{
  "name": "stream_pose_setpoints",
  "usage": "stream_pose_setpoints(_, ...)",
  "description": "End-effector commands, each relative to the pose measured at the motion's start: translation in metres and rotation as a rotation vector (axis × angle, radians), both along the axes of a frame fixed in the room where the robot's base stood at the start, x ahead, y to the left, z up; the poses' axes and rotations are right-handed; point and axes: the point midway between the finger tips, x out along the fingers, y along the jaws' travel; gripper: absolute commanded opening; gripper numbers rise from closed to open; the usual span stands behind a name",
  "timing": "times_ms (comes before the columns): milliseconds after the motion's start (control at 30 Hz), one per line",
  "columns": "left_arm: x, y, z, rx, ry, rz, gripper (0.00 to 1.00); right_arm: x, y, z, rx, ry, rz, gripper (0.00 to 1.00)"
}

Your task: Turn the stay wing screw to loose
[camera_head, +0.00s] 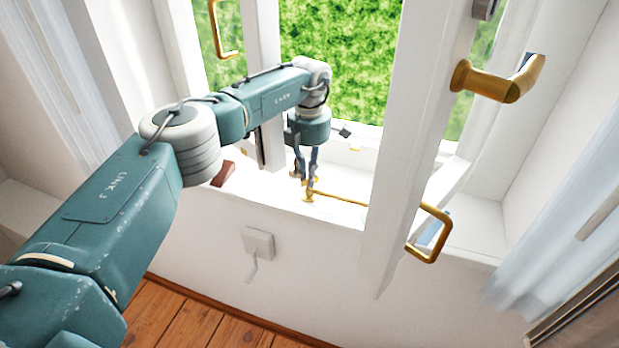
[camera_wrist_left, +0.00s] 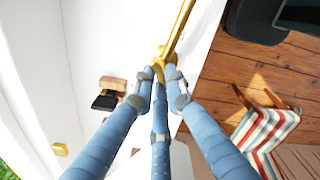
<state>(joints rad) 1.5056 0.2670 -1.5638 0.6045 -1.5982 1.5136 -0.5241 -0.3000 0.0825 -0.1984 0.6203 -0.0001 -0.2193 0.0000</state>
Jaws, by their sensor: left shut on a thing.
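The brass stay (camera_head: 340,199) is a thin rod running from the white sill to the window sash. Its wing screw (camera_head: 308,196) is a small brass piece at the rod's left end. My left gripper (camera_head: 309,187) reaches down to it from above, fingers closed together at the screw. In the left wrist view the blue fingers (camera_wrist_left: 161,84) converge on the brass wing screw (camera_wrist_left: 158,63), and the stay rod (camera_wrist_left: 181,28) runs up and right from it. The fingertips partly hide the screw, so its turn angle cannot be told. My right gripper is in neither view.
The white sash (camera_head: 404,130) stands to the right, with a brass handle (camera_head: 430,236) low on it. Another brass handle (camera_head: 498,82) sticks out at upper right. A reddish-brown object (camera_head: 223,174) lies on the sill at left. A wall box with a crank (camera_head: 258,243) sits below.

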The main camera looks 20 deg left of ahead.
Motion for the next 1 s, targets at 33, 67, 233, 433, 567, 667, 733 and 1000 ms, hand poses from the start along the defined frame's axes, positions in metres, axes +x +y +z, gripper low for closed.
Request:
stream_pose_setpoints(33, 0.001, 0.001, -0.001, 0.001, -0.002, 0.044, 0.0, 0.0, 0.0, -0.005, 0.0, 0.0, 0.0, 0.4)
stream_pose_setpoints(67, 0.001, 0.001, -0.001, 0.001, -0.002, 0.072, 0.0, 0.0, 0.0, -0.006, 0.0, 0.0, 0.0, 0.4)
stream_pose_setpoints(233, 0.0, 0.001, 0.0, 0.0, -0.003, 0.234, 0.0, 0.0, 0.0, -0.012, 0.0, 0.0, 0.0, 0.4)
stream_pose_setpoints(433, 0.0, 0.002, 0.0, 0.0, -0.003, 0.424, 0.0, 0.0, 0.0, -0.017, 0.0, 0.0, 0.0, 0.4)
stream_pose_setpoints(567, -0.001, 0.002, 0.0, -0.001, -0.002, 0.547, 0.0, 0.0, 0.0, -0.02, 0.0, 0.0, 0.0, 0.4)
stream_pose_setpoints(667, -0.001, 0.002, 0.001, -0.001, -0.002, 0.642, 0.0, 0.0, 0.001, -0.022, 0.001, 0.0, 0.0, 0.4)
stream_pose_setpoints(733, -0.002, 0.002, 0.001, -0.001, -0.002, 0.708, 0.0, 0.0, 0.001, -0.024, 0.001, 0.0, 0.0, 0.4)
stream_pose_setpoints(1000, -0.002, 0.002, 0.001, -0.002, -0.004, 0.965, 0.0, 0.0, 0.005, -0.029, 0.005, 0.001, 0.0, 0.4)
